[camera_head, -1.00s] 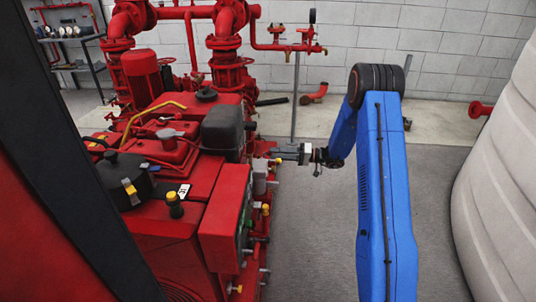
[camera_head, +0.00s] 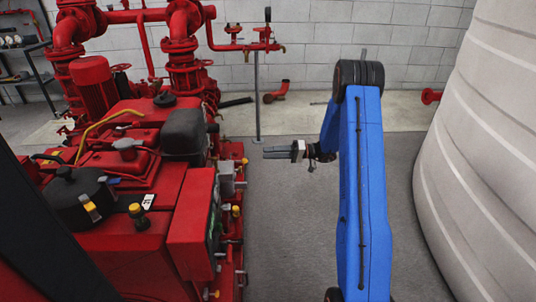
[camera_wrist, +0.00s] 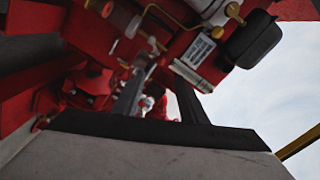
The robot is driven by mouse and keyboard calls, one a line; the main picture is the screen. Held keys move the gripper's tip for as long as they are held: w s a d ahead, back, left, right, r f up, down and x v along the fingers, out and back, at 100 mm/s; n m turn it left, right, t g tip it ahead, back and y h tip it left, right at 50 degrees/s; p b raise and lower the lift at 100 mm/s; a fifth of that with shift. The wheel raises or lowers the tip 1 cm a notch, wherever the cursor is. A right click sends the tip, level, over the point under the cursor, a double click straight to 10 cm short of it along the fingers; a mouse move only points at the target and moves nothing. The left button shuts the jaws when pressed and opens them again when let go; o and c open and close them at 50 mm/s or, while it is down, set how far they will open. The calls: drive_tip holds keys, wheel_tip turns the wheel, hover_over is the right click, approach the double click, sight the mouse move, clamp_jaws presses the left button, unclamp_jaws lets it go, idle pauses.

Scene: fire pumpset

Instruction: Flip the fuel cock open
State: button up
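My gripper (camera_head: 266,152) is in the head view, to the right of the red pumpset (camera_head: 150,245). Its fingers point left toward the pumpset's side, with a gap of floor between. In the wrist view my gripper (camera_wrist: 161,76) has its two dark fingers spread apart, with nothing held between them. I cannot single out the fuel cock. Small yellow-tipped fittings, one of them a yellow knob (camera_head: 236,211), line the pumpset's right side. The wrist view shows a brass-coloured fitting (camera_wrist: 233,11) near a grey cylinder and a dark box.
A control box (camera_head: 192,225) sticks out from the pumpset's near right side. A large pale tank (camera_head: 480,140) stands at the right. Red pipes (camera_head: 185,50) rise at the back. Grey floor (camera_head: 285,220) is clear between pumpset and arm.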

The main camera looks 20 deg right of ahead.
drive_tip(key=s+m+t+h, duration=0.1)
drive_tip(key=s+m+t, duration=0.2)
drive_tip(key=m, duration=1)
drive_tip(key=s+m+t+h, duration=0.2)
drive_tip(key=s+m, duration=0.2)
drive_tip(key=m, duration=1)
drive_tip(key=x, duration=1.6)
drive_tip(key=shift+w+a+r, duration=0.15)
drive_tip(key=shift+w+r, duration=0.1)
drive_tip(key=shift+w, duration=0.25)
clamp_jaws()
